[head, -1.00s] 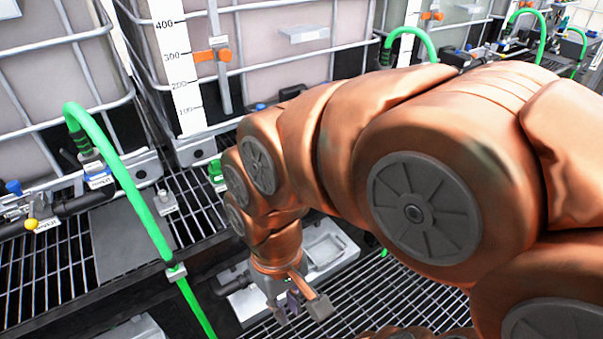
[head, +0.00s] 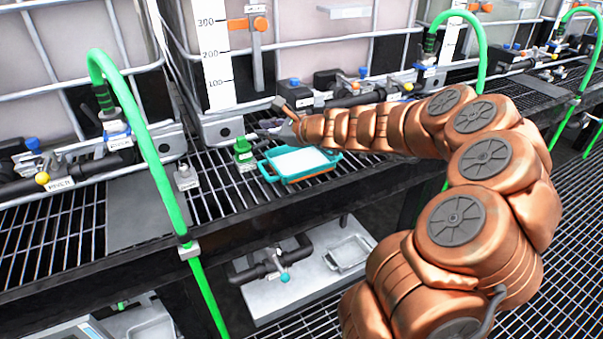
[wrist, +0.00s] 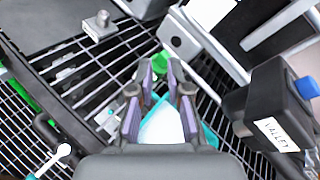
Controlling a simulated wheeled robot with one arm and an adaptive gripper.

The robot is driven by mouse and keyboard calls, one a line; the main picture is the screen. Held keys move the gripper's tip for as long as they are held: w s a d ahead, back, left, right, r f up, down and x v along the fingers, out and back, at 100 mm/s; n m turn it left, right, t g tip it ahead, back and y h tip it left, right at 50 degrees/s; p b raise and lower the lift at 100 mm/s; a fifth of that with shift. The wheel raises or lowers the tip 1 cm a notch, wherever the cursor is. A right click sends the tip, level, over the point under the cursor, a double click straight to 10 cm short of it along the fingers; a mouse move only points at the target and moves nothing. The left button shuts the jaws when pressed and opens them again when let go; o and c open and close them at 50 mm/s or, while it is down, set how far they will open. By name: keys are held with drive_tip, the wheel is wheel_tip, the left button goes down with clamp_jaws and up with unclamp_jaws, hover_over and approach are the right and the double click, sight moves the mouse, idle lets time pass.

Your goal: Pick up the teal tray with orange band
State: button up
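The teal tray (head: 268,174) lies on the dark grating shelf in the head view. It has a white inside and a strip of orange along its lower front edge. My gripper (head: 268,118) is above and behind the tray, apart from it, its fingers pointing left. In the wrist view my gripper (wrist: 160,72) is open, with a gap between the purple-lined fingers and nothing held. The tray's teal rim (wrist: 211,135) shows below and between the fingers, partly hidden by them and the gripper body.
A green fitting (head: 243,151) stands just left of the tray. A white tank with a scale strip (head: 214,60) rises behind. A black valve block (wrist: 268,115) is at the right in the wrist view. A green hose (head: 150,160) arches at left. The grating right of the tray looks clear.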

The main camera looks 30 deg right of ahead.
drive_tip(key=d+f+m+h+b, duration=0.1)
drive_tip(key=d+f+m+h, duration=0.2)
drive_tip(key=d, duration=0.4)
drive_tip(key=d+f+m+h+b, duration=0.1)
drive_tip(key=d+f+m, duration=0.3)
drive_tip(key=d+f, duration=0.15)
drive_tip(key=m+h, duration=0.3)
drive_tip(key=m, duration=0.2)
approach(325, 150)
drive_tip(key=x, duration=0.2)
drive_tip(key=shift+w+d+f, duration=0.15)
drive_tip(key=shift+d+f, duration=0.05)
drive_tip(key=shift+d, duration=0.1)
drive_tip(key=shift+x, duration=3.75)
drive_tip(key=shift+w+a+r, duration=0.1)
drive_tip(key=shift+a+r, duration=0.05)
clamp_jaws()
